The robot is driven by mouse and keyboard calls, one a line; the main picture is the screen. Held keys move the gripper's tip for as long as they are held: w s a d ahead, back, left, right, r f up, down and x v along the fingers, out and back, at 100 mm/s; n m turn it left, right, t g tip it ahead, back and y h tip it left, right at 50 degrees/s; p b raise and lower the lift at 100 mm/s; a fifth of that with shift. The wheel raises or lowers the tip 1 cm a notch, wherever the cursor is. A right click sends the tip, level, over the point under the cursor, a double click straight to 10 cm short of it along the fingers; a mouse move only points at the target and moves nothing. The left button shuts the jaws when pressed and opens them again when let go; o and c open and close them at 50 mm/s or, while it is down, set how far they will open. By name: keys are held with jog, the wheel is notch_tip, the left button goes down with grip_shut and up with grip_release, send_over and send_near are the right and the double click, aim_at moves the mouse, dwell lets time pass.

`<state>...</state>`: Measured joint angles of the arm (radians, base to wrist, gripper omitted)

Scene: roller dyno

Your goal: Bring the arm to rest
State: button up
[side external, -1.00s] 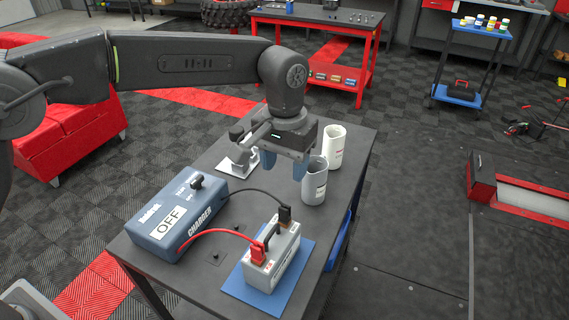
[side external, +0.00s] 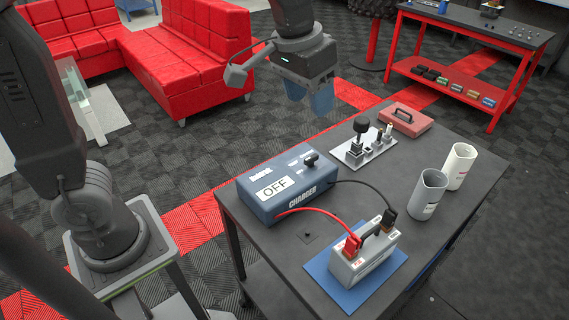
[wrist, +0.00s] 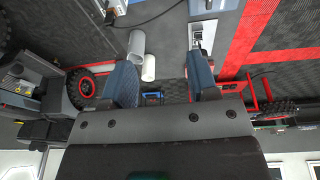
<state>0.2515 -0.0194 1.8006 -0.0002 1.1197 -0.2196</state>
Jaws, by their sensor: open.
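My gripper (side external: 309,97) is raised in the side external view, behind and above the table's far left edge, apart from everything on it. Its blue fingers are empty. In the wrist view my gripper (wrist: 165,85) shows its two blue fingers spread with a clear gap between them. The blue charger box (side external: 285,185), marked OFF, sits on the dark table (side external: 330,245). Its red and black leads run to clamps on a grey battery (side external: 362,262), which stands on a blue mat (side external: 322,276).
A lever panel (side external: 362,150), a red toolbox (side external: 405,120), a grey cup (side external: 428,195) and a white cup (side external: 459,167) stand on the table. A red sofa (side external: 190,60) is behind my gripper. A red workbench (side external: 465,70) stands at the back right.

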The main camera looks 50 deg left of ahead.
jog(key=s+a+f+t, duration=0.1)
jog(key=s+a+f, duration=0.1)
jog(key=s+a, duration=0.2)
jog(key=s+a+f+t, duration=0.1)
jog(key=s+a, duration=0.4)
jog(key=s, duration=0.6)
jog(key=shift+s+a+f+t+y, duration=0.25)
jog(key=shift+f+t+y, duration=0.15)
jog(key=shift+f, duration=0.2)
jog(key=shift+d, duration=0.1)
